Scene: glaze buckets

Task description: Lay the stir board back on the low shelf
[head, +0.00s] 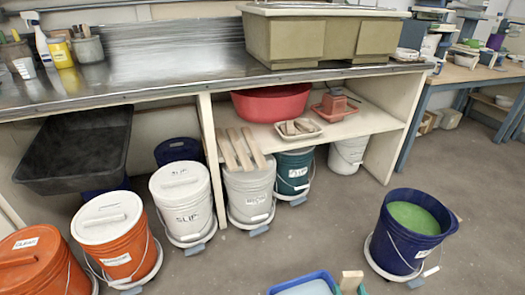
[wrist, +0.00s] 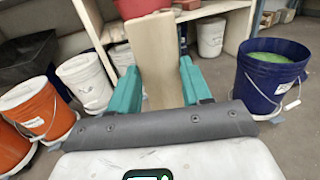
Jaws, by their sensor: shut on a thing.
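The stir board (wrist: 155,50) is a pale, flat wooden board. My gripper (wrist: 157,78) is shut on it, with a teal finger at each side in the wrist view. The board points forward, away from the gripper. In the head view only a short end of the board (head: 352,278) shows at the bottom edge, and the gripper is mostly out of frame. The low shelf (head: 372,122) is a pale shelf under the metal counter, beyond the board and apart from it. Several similar wooden slats (head: 240,148) lie side by side at its left end, overhanging the front edge.
The shelf also bears a red basin (head: 268,104), a pale tray (head: 318,132) of small pieces and a pinkish-red container (head: 340,103). Lidded buckets, including a white one (head: 248,190), stand below. A blue bucket (head: 395,245) of green glaze stands right. Open floor lies between.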

